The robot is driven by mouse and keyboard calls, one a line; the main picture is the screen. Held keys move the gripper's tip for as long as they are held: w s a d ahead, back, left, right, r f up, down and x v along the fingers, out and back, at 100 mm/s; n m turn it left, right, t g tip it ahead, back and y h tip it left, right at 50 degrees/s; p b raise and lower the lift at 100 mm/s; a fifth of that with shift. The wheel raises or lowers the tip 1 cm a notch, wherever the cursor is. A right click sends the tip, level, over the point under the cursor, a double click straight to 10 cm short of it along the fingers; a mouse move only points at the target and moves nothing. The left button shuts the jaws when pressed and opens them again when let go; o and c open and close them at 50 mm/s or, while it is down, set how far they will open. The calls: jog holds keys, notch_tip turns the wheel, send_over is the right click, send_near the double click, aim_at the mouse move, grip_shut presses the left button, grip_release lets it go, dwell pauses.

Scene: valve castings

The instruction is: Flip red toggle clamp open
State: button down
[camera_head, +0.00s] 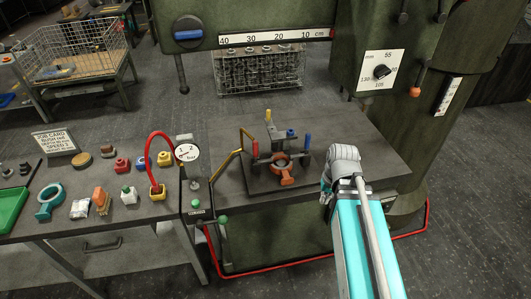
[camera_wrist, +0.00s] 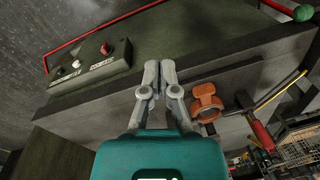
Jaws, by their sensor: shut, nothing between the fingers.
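The red toggle clamp (camera_head: 255,149) stands upright at the left of the fixture on the machine table; its red handle also shows at the right of the wrist view (camera_wrist: 263,135). An orange valve casting (camera_head: 284,175) sits in the middle of the fixture, and in the wrist view (camera_wrist: 207,103) it lies just right of my fingers. A yellow-handled clamp (camera_head: 268,117) and a blue-handled clamp (camera_head: 307,140) stand behind and right. My gripper (camera_wrist: 160,67) is shut and empty, apart from the red clamp. In the head view my wrist hides the fingers.
A yellow bent pipe (camera_head: 229,165) rises left of the red clamp. The machine table (camera_head: 375,165) is clear around its right side. A control box with a red button (camera_wrist: 90,66) shows in the wrist view. A bench (camera_head: 100,222) with several parts stands left.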

jog(key=w+a+f+y+b, duration=0.4)
jog(key=w+a+f+b, duration=0.1)
jog(key=w+b, duration=0.1)
jog(key=w+a+r+m+t+y+b, duration=0.2)
jog(key=w+t+y+b, duration=0.1)
jog(key=w+y+b, duration=0.9)
jog(key=w+b, duration=0.2)
jog(key=w, duration=0.1)
jog(key=shift+a+r+y, duration=0.2)
jog(key=shift+r+y, duration=0.1)
jog(key=shift+w+a, duration=0.1)
jog(key=w+a, duration=0.2)
jog(key=a, duration=1.1)
jog(key=shift+w+a, duration=0.3)
jog(key=shift+s+a+r+h+p, duration=0.1)
jog(key=shift+a+r+h+p, duration=0.3)
jog(key=shift+p, duration=0.45)
jog(key=shift+d+h+p, duration=0.15)
jog(key=shift+h+p, duration=0.25)
jog(key=shift+p, duration=0.25)
